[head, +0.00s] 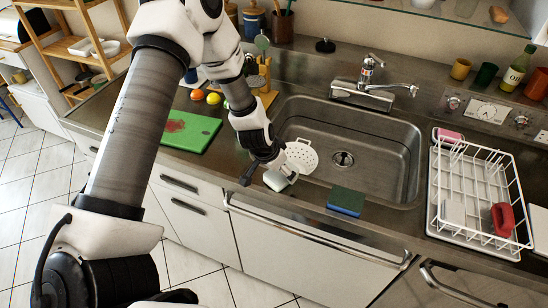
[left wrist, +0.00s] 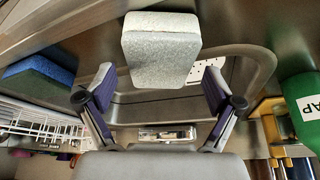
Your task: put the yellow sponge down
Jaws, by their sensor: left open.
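A pale grey-white sponge block (head: 276,181) is at the sink's front edge in the head view; no yellow shows on it. My left gripper (head: 266,171) is right at it, and its arm hides part of the area. In the left wrist view the block (left wrist: 160,52) lies between and beyond the spread fingers of my left gripper (left wrist: 159,78). Gaps show on both sides of the block. I cannot tell whether the block rests fully on the counter. My right gripper is not in view.
A blue-green sponge (head: 346,201) lies on the counter to the right. A white perforated strainer (head: 301,154) is beside the gripper at the sink (head: 385,160). A white dish rack (head: 450,215) stands further right, a green board (head: 192,132) to the left. Bare counter lies around the blue-green sponge.

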